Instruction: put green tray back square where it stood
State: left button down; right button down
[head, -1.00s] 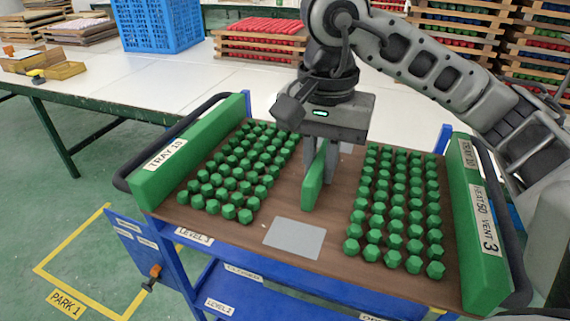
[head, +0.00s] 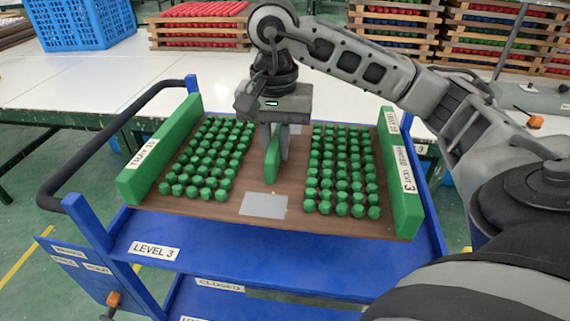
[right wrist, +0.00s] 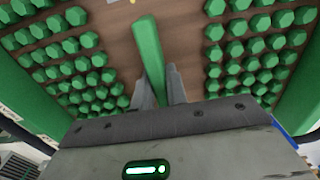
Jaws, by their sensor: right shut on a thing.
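The green tray has a brown base (head: 225,205), green end walls (head: 160,160) and labels reading TRAY 10. Two blocks of green hexagonal pieces (head: 340,170) stand on it, with a bare strip between them. My right gripper (head: 277,150) is shut on the green upright handle (head: 271,170) in that strip. The right wrist view shows the handle (right wrist: 147,48) between the fingers. My left gripper is not in view.
The shelf's front strip, labelled LEVEL 3, is bare. A black rail (head: 110,125) is at the cart's left. Behind is a white table (head: 85,75) with a blue crate (head: 80,22) and red stacked trays (head: 200,25). Wooden racks (head: 395,32) stand at the back right.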

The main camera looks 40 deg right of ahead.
jog(key=w+d+f, duration=0.1)
jog(key=f, duration=0.1)
jog(key=w+d+f, duration=0.1)
jog(key=d+f, duration=0.1)
jog(key=w+d+f, duration=0.1)
jog(key=d+f, duration=0.1)
jog(key=shift+w, duration=0.3)
jog(key=shift+w+d+f+p, duration=0.1)
jog(key=shift+d+f+p, duration=0.1)
jog(key=shift+f, duration=0.7)
jog(key=shift+d+f+p, duration=0.1)
jog(key=shift+f+p, duration=0.05)
jog(key=shift+f, duration=0.75)
jog(key=shift+f, duration=0.1)
jog(key=c, duration=1.7)
grip_release()
jog(key=shift+f, duration=0.1)
jog(key=o, duration=0.3)
notch_tip(320, 180, up, 12)
jog(key=shift+r, duration=0.2)
jog(key=shift+a, duration=0.1)
